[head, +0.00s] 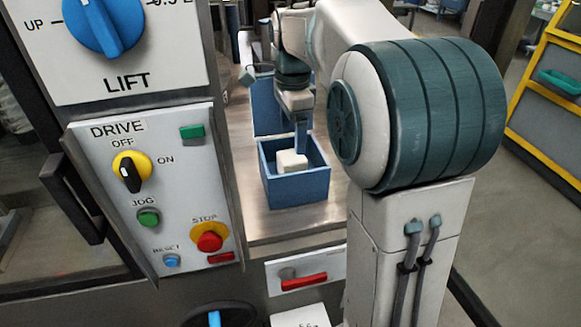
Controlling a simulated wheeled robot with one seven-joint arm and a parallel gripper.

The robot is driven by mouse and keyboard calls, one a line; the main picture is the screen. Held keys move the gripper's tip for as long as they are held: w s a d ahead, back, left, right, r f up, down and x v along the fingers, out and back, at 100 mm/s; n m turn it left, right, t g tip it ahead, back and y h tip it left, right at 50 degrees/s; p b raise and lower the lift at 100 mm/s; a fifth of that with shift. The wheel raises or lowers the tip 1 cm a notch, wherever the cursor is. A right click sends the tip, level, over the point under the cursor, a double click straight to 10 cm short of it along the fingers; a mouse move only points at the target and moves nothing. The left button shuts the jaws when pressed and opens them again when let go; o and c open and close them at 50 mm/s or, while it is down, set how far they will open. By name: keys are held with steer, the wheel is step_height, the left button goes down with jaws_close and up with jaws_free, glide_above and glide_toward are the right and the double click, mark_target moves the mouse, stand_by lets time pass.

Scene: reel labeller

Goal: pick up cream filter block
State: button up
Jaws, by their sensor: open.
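The cream filter block (292,161) is a small pale block lying inside an open blue bin (298,190) on the metal worktop. My gripper (301,140) points down over the bin, just above and behind the block. Its fingers look blue and narrow, and they overlap the bin's back wall in this view. I cannot tell whether a finger touches the block. The block looks free, with its top and front showing. My arm hides what lies to the right of the gripper.
A second blue bin or panel (266,105) stands behind the first. The control panel (150,190) with knobs and a red stop button (210,241) stands close on the left. Bare worktop (290,222) lies in front of the bin. A yellow-framed rack (530,95) stands far right.

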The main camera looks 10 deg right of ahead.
mark_target(292, 156)
step_height(292, 156, down, 10)
steer(key=shift+r, duration=0.1)
stand_by(0.4)
steer(key=c, duration=1.1)
